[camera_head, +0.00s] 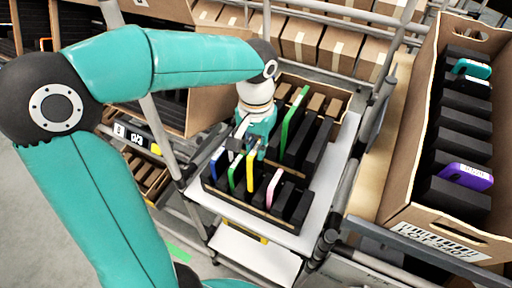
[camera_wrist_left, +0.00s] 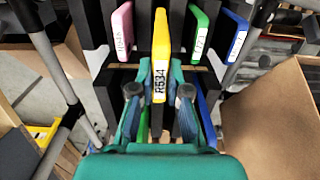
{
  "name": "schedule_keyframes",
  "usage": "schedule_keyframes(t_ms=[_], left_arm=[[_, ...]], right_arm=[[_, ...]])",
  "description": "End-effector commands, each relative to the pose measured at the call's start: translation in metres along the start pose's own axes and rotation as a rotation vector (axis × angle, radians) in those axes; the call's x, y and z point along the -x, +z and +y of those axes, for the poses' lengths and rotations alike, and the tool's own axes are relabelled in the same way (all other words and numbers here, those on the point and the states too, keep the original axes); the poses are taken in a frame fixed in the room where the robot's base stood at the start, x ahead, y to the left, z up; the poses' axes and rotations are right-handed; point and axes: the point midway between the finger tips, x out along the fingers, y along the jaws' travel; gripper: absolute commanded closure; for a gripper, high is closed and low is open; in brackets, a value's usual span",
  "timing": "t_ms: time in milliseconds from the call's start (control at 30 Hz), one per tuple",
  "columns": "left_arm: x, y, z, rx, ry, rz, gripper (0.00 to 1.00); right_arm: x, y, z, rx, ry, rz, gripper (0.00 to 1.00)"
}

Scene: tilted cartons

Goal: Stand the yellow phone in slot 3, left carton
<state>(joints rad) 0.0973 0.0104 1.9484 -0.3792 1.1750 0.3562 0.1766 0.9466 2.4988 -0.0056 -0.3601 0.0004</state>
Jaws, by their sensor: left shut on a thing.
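The yellow phone (camera_head: 251,172) stands between black dividers in the left carton (camera_head: 268,224), in the middle of the head view. In the left wrist view the yellow phone (camera_wrist_left: 161,42) has a white label reading R534. My left gripper (camera_head: 248,150) is shut on its upper part; its two fingers (camera_wrist_left: 160,100) lie on either side of the phone in the left wrist view. The phone's lower part is hidden among the dividers, and I cannot tell the slot number. My right gripper is not in view.
A pink phone (camera_head: 273,188), a blue phone (camera_head: 217,161) and green phones (camera_head: 294,119) stand close by in the same carton. The right carton (camera_head: 399,190) holds a purple phone (camera_head: 467,176) and a teal phone (camera_head: 472,69). Rack posts (camera_head: 340,190) rise beside the left carton.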

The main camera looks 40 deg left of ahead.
Motion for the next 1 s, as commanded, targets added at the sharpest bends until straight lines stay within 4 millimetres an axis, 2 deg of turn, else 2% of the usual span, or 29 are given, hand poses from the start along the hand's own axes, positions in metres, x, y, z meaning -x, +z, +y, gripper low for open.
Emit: schedule_keyframes(t_ms=[33, 233, 700, 1000], left_arm=[[0.01, 0.0, 0.0, 0.0, 0.0, 0.001, 1.0], [0.03, 0.0, 0.0, 0.0, 0.001, 0.002, 1.0], [0.071, -0.001, 0.0, 0.001, 0.002, 0.004, 1.0], [0.078, 0.0, 0.0, 0.001, 0.001, 0.001, 1.0]], right_arm=[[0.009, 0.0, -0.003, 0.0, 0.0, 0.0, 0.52], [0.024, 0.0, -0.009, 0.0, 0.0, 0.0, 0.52], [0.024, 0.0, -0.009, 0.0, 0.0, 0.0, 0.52], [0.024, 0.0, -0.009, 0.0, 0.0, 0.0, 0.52]])
